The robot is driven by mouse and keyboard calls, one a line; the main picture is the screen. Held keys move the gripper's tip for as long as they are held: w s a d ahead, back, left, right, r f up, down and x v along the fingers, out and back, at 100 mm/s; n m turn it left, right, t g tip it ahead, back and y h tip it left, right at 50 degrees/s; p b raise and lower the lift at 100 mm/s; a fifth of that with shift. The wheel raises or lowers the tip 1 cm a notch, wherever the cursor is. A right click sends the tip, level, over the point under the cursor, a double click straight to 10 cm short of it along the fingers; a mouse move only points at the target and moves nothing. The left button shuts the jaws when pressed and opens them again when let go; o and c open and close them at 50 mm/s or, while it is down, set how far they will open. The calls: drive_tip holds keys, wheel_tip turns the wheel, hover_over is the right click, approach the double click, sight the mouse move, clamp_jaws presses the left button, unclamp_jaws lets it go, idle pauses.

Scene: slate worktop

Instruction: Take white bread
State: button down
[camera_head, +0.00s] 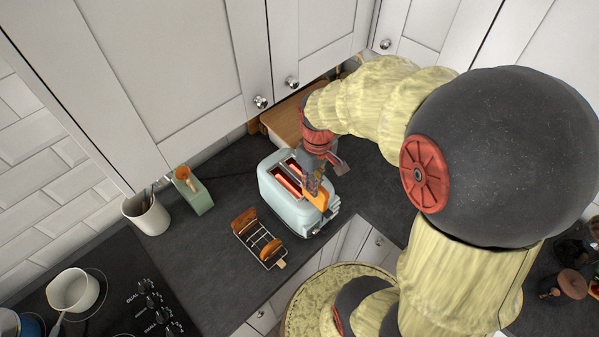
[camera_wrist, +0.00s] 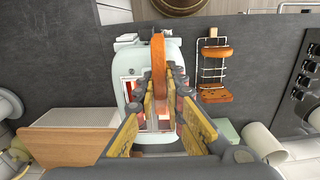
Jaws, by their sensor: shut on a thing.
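My gripper (camera_head: 317,188) is over the right end of the pale blue toaster (camera_head: 284,209), pointing down. It is shut on a bread slice (camera_head: 320,198), which shows in the wrist view as a thin orange-brown edge (camera_wrist: 158,55) between the fingers (camera_wrist: 160,88). I cannot tell whether its lower edge is inside a slot. The toaster's slots glow red, and it also shows in the wrist view (camera_wrist: 126,60). A wire toast rack (camera_head: 269,264) beside it holds brown bread pieces (camera_head: 246,222), seen also in the wrist view (camera_wrist: 215,96). Which bread is white is unclear.
A green box (camera_head: 200,198) and a utensil crock (camera_head: 149,217) stand left of the toaster. A black hob (camera_head: 122,290) with a white pot (camera_head: 73,289) is at lower left. White cupboards (camera_head: 190,50) hang above.

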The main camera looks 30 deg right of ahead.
drive_tip(key=s+d, duration=0.1)
drive_tip(key=s, duration=0.5)
wheel_tip(320, 180, up, 9)
drive_tip(key=p, duration=0.6)
drive_tip(key=shift+s, duration=0.15)
